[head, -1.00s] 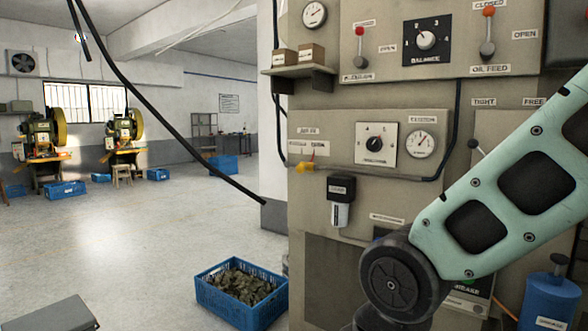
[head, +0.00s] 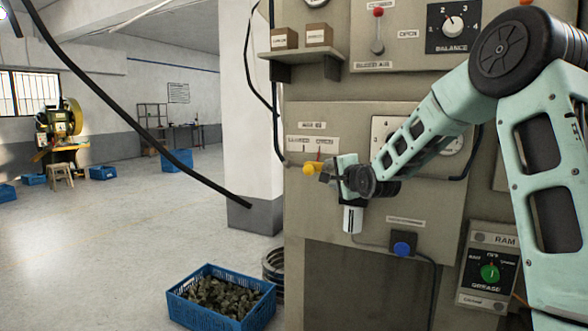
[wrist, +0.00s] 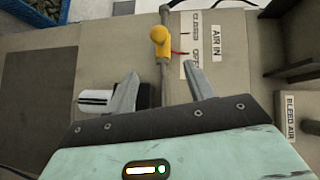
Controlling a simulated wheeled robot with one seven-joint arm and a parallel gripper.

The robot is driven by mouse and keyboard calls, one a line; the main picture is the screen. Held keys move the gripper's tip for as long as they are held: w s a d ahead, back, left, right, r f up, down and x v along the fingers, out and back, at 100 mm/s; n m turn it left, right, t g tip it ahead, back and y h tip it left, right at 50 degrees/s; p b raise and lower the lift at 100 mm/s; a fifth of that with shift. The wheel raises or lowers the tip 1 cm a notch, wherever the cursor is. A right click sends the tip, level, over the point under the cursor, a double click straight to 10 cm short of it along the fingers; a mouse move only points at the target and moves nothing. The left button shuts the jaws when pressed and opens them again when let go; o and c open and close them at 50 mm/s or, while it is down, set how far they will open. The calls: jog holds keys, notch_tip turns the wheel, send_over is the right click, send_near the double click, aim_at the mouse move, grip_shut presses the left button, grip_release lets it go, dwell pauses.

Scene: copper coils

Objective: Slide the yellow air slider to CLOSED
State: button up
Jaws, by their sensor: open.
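The yellow air slider (head: 310,168) sits on a thin horizontal pipe at the left of the machine panel. In the wrist view its rounded yellow knob (wrist: 160,40) lies ahead of the fingertips, roughly between their lines. A red pointer (wrist: 180,52) beside it is near the OPEN end of the CLOSED/OPEN label (wrist: 196,38); the AIR IN label (wrist: 216,42) is alongside. My gripper (wrist: 160,76) is open and empty. In the head view my gripper (head: 332,172) is just right of the slider; whether it touches cannot be told.
A filter with a white bowl (head: 352,219) hangs below my gripper. A shelf with small boxes (head: 300,53) juts out above. A black cable (head: 130,110) hangs at the left. A blue crate of metal parts (head: 222,297) is on the floor; open floor lies left.

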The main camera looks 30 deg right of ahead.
aim_at(311, 169)
jog(key=w+p, duration=0.1)
jog(key=w, duration=0.4)
jog(key=w+d+f+p, duration=0.1)
jog(key=w+p, duration=0.1)
jog(key=w, duration=0.4)
jog(key=w+d+f+p, duration=0.1)
jog(key=w, duration=0.5)
jog(key=shift+d+f+p, duration=0.15)
jog(key=shift+d+p, duration=0.05)
jog(key=shift+p, duration=0.15)
grip_shut()
jog(key=w+a+b, duration=0.2)
jog(key=w+a, duration=0.2)
jog(key=w, duration=0.1)
